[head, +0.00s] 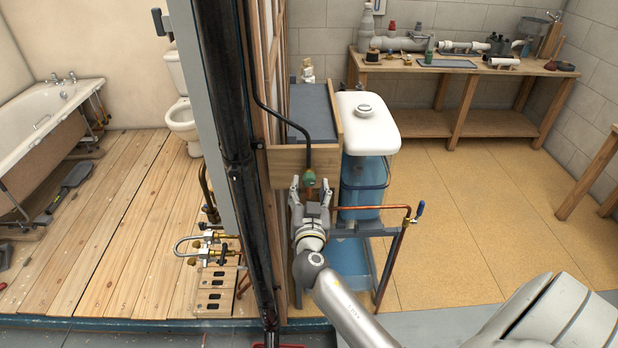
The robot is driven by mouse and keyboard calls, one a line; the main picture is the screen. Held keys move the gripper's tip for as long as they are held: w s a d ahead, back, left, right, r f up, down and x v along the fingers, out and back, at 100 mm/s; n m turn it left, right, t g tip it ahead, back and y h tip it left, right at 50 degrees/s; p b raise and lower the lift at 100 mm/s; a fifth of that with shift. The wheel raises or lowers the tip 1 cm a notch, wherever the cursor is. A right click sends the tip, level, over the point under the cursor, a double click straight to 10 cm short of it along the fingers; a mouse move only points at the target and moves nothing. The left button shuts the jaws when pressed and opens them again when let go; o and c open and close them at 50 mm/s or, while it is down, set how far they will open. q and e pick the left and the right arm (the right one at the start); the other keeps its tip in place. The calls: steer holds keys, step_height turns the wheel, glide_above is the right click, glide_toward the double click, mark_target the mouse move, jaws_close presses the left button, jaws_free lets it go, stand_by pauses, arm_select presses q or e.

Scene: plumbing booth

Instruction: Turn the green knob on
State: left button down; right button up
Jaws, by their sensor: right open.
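The green knob (310,177) sits at the lower end of a black pipe, in front of a wooden panel near the middle of the head view. My right gripper (311,184) is open, with one finger on each side of the knob. The fingers point away from me, towards the panel. Whether they touch the knob is too small to tell. My left gripper is not in the head view.
A copper pipe (370,207) with a blue-handled valve (420,208) runs right of my gripper. A white cistern (368,122) stands behind it. A thick black pipe (228,110) rises close on the left. The floor (480,200) at right is clear.

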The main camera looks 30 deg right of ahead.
mark_target(309, 179)
steer(key=shift+p+x, duration=0.3)
steer(key=shift+x, duration=1.2)
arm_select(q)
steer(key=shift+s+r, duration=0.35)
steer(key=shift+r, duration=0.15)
arm_select(e)
steer(key=shift+c, duration=0.4)
steer(key=c, duration=0.9)
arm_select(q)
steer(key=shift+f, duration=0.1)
arm_select(e)
steer(key=shift+c, duration=0.2)
